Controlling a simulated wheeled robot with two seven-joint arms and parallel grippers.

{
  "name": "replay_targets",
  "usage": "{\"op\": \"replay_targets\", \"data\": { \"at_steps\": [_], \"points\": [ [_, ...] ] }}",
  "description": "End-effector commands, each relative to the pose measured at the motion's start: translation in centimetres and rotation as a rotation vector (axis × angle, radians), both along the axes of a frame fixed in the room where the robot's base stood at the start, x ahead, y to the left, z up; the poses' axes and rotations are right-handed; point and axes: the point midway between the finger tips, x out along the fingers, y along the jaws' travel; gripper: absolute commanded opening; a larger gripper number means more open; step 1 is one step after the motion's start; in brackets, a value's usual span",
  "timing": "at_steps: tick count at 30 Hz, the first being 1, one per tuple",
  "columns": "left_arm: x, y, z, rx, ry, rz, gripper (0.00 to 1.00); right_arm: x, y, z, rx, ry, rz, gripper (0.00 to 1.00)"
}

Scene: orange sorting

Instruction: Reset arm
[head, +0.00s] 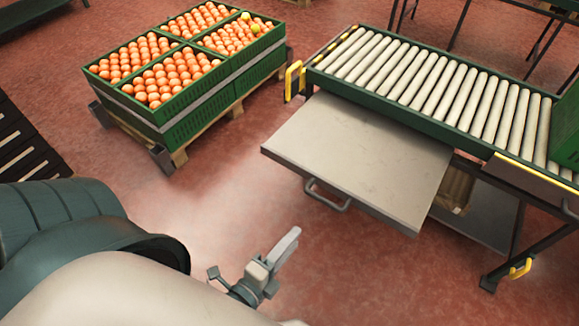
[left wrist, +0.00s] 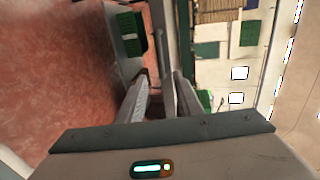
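My left gripper (head: 268,268) is low in the middle of the head view, above the red floor and in front of the grey pull-out shelf. In the left wrist view its two fingers (left wrist: 161,80) stand apart with nothing held between them. A grey bar shows behind the gap. My right gripper is not in either view. Oranges (head: 165,75) fill several green crates (head: 200,115) on a wooden pallet at the upper left. A couple of yellow-green fruits (head: 255,28) lie in the far right crate.
A green-framed roller conveyor (head: 410,75) stands at the right. Its grey shelf (head: 355,150) juts out with a handle (head: 328,197). A green crate (head: 566,130) is at the right edge. A black slatted pallet (head: 25,150) lies at the left. Floor between pallet and shelf is clear.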

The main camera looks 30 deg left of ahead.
Motion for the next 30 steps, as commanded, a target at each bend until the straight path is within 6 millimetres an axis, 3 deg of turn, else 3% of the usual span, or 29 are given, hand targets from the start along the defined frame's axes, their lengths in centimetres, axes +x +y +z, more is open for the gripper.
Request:
{"op": "replay_targets", "data": {
  "at_steps": [11,17,23,30],
  "points": [
    [0.0,0.0,-0.1,-0.003,0.002,0.001,0.33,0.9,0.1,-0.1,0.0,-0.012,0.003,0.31],
    [0.3,-0.2,-1.9,-0.091,0.052,0.02,0.33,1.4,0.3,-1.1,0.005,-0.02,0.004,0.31],
    [0.4,-0.7,-7.6,-0.341,0.205,0.1,0.33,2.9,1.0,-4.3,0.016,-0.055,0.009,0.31],
    [-1.1,-1.3,-17.1,-0.73,0.477,0.313,0.33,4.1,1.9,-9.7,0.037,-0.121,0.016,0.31]
  ]
}}
